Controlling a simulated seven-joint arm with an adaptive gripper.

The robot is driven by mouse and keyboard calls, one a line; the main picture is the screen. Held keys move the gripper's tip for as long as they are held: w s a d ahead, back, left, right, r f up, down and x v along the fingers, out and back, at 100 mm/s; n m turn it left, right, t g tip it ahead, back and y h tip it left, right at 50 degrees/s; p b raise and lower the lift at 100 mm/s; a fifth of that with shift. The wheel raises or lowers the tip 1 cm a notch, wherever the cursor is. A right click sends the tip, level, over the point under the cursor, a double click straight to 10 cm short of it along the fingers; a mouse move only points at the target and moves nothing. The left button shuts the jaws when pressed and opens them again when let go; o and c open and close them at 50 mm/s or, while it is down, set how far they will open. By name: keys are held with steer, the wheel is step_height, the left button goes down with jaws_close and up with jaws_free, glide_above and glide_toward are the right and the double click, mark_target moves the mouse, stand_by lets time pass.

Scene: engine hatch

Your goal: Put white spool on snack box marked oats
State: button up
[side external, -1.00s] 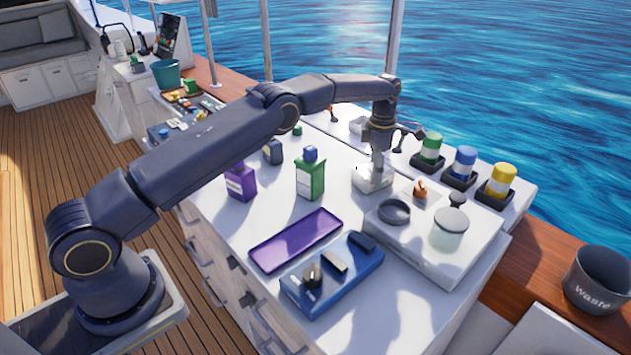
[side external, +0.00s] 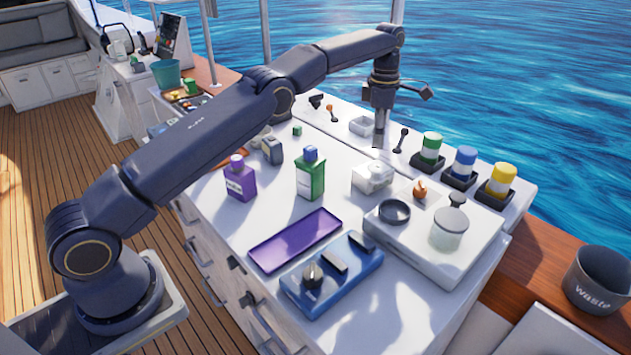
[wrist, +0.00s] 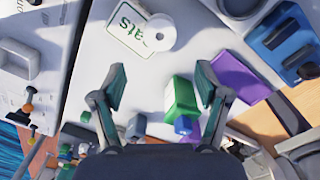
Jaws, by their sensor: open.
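The white spool (wrist: 159,33) is a pale disc with a central hole in the wrist view. It overlaps the edge of the snack box marked oats (wrist: 121,27), whose green lettering is partly covered. In the side view the spool (side external: 377,168) appears to rest on top of the white box (side external: 370,184); exact contact is hard to tell. My gripper (side external: 379,143) hangs above and behind the box, apart from it. In the wrist view its fingers (wrist: 162,84) are spread with nothing held between them.
A green bottle (side external: 311,180) and a purple bottle (side external: 240,182) stand left of the box. A purple tray (side external: 296,241) and blue holder (side external: 333,274) lie in front. A raised white panel (side external: 455,265) is at right, with banded canisters (side external: 465,162) behind.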

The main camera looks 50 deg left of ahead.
steer(key=s+r+m+t, duration=0.2)
steer(key=s+r+m, duration=0.5)
steer(key=r, duration=0.6)
steer(key=s+r+m+t, duration=0.1)
steer(key=s+r+m, duration=0.25)
steer(key=s, duration=0.35)
steer(key=s+r+m, duration=0.2)
steer(key=s+m, duration=0.2)
steer(key=s, duration=0.2)
steer(key=s+f+m+t, duration=0.1)
steer(key=s+f+m, duration=0.3)
steer(key=s, duration=0.6)
steer(key=s+f+m+t, duration=0.1)
steer(key=s+f+m, duration=0.3)
steer(key=s, duration=0.6)
steer(key=m, duration=0.2)
steer(key=shift+s+a+f+m, duration=0.2)
steer(key=shift+s+a+m, duration=0.05)
steer(key=shift+a+m, duration=0.1)
steer(key=shift+o, duration=0.5)
